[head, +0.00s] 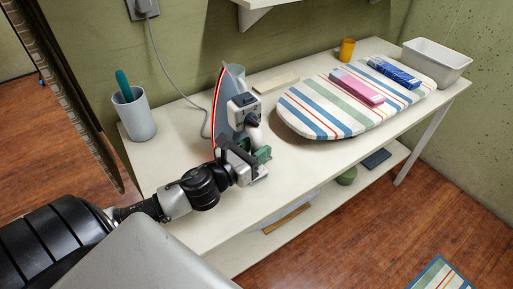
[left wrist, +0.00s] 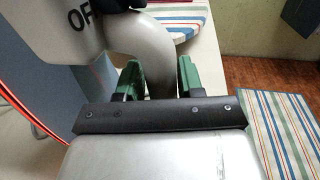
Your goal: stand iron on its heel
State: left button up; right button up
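The iron (head: 218,104) is upright on the left part of the white table, its pointed tip up and its red-edged soleplate facing left. Its heel end is low at the tabletop; my gripper partly hides it, so I cannot tell if it rests flat. My left gripper (head: 257,154), with green fingertips, is at the iron's handle. In the left wrist view, the grey handle (left wrist: 158,62) passes between the two green fingers (left wrist: 160,78) and fills the gap, so the gripper looks shut on it. My right gripper is not in view.
A striped ironing board (head: 318,122) with a pink box (head: 357,86) and a blue box (head: 394,73) lies to the right. A cup (head: 134,115) stands at the left, a white bin (head: 437,62) at the far right. A cord (head: 175,70) runs behind the iron to the wall outlet.

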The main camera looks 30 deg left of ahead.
pick_arm(q)
jog(key=o, duration=0.4)
jog(key=shift+c, duration=0.2)
jog(key=shift+f, duration=0.3)
jog(key=s+a+b, duration=0.2)
jog(key=s, duration=0.8)
jog(key=shift+s+r, duration=0.25)
jog(key=shift+s, duration=0.1)
